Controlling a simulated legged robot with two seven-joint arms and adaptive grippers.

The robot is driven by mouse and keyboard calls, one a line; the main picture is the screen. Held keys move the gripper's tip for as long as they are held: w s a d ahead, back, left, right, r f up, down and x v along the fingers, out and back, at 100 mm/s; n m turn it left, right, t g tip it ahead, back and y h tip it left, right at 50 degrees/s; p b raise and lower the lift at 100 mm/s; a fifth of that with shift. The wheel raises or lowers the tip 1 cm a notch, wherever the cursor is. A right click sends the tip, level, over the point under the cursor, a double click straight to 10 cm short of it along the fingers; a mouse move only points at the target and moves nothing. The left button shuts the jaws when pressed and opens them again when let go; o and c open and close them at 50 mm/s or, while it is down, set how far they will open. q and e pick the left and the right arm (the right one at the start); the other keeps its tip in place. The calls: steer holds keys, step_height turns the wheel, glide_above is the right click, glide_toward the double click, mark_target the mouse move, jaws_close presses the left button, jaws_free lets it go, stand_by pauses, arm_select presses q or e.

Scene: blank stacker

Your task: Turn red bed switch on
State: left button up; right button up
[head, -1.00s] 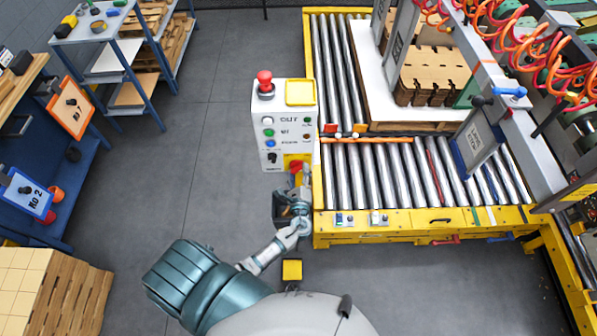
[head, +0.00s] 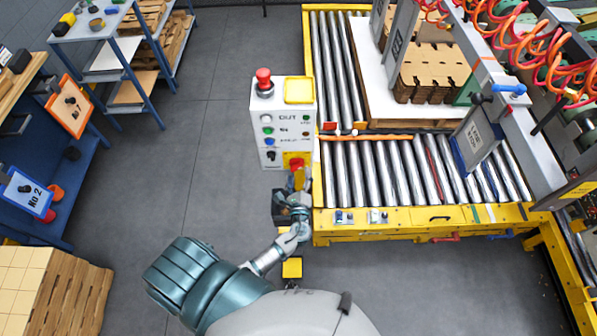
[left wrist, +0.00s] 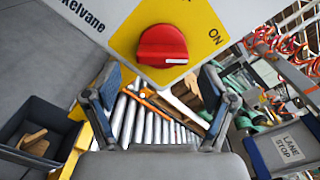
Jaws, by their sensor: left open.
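A small white mark shows at the knob's lower edge, not beside ON. In the head view the red switch (head: 296,162) sits low on the white control box (head: 286,130), partly hidden. My left gripper (left wrist: 160,88) is open and empty, its fingers spread below the knob in the wrist view, apart from it. In the head view my left gripper (head: 299,184) is just in front of the switch. My right gripper is not in view.
A roller conveyor (head: 420,222) with a yellow frame stands right beside the box. A red mushroom button (head: 263,78) tops the box. A dark bin (left wrist: 38,125) is at lower left in the wrist view. Open grey floor (head: 190,170) lies to the left.

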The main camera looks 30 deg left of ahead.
arm_select(q)
steer(key=v, duration=1)
steer(key=shift+f, duration=0.15)
steer(key=s+f+n+g+h, duration=0.2)
steer(key=s+f+g+h, duration=0.15)
steer(key=f, duration=1.05)
steer(key=s+f+n+g+h, duration=0.2)
steer(key=s+f+g, duration=0.25)
steer(key=f, duration=0.85)
steer(key=s+f+n+g+h, duration=0.1)
steer(key=s+f+n, duration=0.3)
steer(key=s, duration=0.5)
steer(key=s+f+n+g+h, duration=0.1)
steer(key=s+f+n+g, duration=0.2)
steer(key=s+f+n, duration=0.2)
steer(key=s+a+f+n+g+h, duration=0.1)
steer(key=s+f+n+g+h, duration=0.1)
steer(key=s+f+n, duration=0.3)
steer(key=s+f+b, duration=0.1)
steer(key=s+f, duration=0.3)
steer(key=s, duration=0.4)
steer(key=shift+s+f, duration=0.2)
steer(key=shift+f, duration=0.05)
